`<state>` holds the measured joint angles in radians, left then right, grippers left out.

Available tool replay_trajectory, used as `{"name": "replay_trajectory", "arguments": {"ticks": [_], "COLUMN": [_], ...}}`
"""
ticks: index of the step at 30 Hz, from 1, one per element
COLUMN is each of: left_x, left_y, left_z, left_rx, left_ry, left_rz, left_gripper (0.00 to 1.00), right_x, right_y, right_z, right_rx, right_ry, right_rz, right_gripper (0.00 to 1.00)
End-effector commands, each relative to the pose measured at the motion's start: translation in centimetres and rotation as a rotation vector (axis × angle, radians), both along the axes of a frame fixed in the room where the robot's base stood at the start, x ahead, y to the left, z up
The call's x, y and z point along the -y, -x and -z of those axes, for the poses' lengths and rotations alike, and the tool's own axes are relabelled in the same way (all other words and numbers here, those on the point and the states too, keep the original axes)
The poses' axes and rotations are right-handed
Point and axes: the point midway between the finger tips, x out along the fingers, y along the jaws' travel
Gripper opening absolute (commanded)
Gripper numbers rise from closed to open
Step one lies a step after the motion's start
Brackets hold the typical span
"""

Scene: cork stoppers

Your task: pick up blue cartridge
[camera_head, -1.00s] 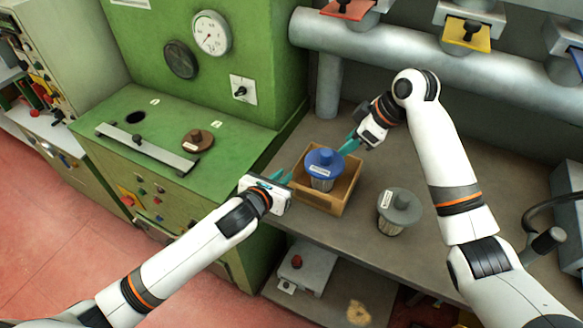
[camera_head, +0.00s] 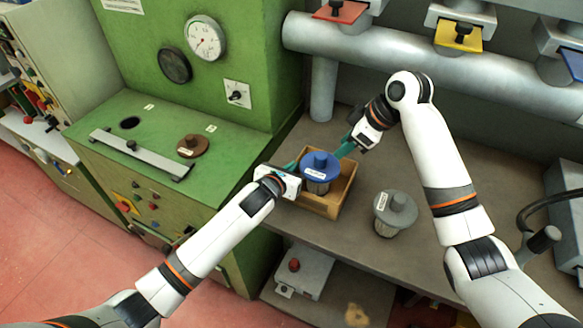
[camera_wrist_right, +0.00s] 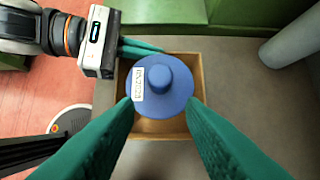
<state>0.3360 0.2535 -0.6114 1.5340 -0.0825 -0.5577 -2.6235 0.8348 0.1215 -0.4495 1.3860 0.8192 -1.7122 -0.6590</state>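The blue cartridge (camera_head: 320,168) stands upright in an open wooden box (camera_head: 335,207), with its round blue cap and knob on top. It also shows in the right wrist view (camera_wrist_right: 160,88), between and beyond the two green fingers of my right gripper (camera_wrist_right: 160,112). These fingers are spread wide, at the cap's near edge; I cannot tell whether they touch it. In the head view my right gripper (camera_head: 346,148) is at the cap's upper right. My left gripper (camera_head: 290,168) is at the cap's left, its fingers partly hidden; in the wrist view they lie close together beside the cap.
A grey cartridge (camera_head: 394,212) stands on the grey bench (camera_head: 430,190) right of the box. A brown lid (camera_head: 193,146) sits on the green machine (camera_head: 90,135), near an empty round hole (camera_head: 130,123). A large pipe (camera_head: 420,60) runs along the back.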

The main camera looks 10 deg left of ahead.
Motion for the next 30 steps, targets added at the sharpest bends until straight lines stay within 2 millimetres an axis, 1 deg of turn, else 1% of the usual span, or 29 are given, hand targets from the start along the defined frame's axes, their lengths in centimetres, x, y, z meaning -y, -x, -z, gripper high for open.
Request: {"name": "replay_trajectory", "arguments": {"ticks": [4,7,8,11,14,18,21,23,25,27,30], "left_x": [0.0,0.0,0.0,0.0,0.0,0.0,0.0,0.0,0.0,0.0,0.0], "left_y": [0.0,0.0,0.0,0.0,0.0,0.0,0.0,0.0,0.0,0.0,0.0], "left_z": [0.0,0.0,0.0,0.0,0.0,0.0,0.0,0.0,0.1,0.0,0.0], "left_rx": [0.0,0.0,-0.001,-0.001,-0.001,-0.001,-0.001,-0.001,-0.001,-0.001,-0.001], "left_ry": [0.0,0.0,0.0,0.0,0.0,0.0,-0.001,0.0,0.0,0.0,0.0], "left_rz": [0.0,0.0,0.0,0.0,0.0,0.0,-0.001,0.0,0.0,0.0,0.0], "left_gripper": [0.0,0.0,0.0,0.0,0.0,0.0,0.0,0.0,0.0,0.0,0.0], "right_x": [0.0,0.0,-0.1,-0.3,-0.6,-0.5,0.1,0.4,0.3,0.1,0.0], "right_y": [0.0,0.0,0.0,-0.2,-0.6,-1.0,-0.8,-0.4,0.5,1.7,3.7], "right_z": [0.0,0.1,0.3,1.2,2.4,3.9,4.3,4.6,5.5,6.5,7.3], "right_rx": [0.0,0.004,0.009,0.046,0.122,0.273,0.391,0.45,0.5,0.538,0.591], "right_ry": [0.0,-0.004,-0.01,-0.047,-0.116,-0.248,-0.342,-0.396,-0.462,-0.53,-0.623], "right_rz": [0.0,0.004,0.009,0.04,0.102,0.224,0.313,0.364,0.426,0.49,0.567], "right_gripper": [0.36,0.53,0.54,0.54,0.54,0.54,0.54,0.54,0.54,0.54,0.54]}}
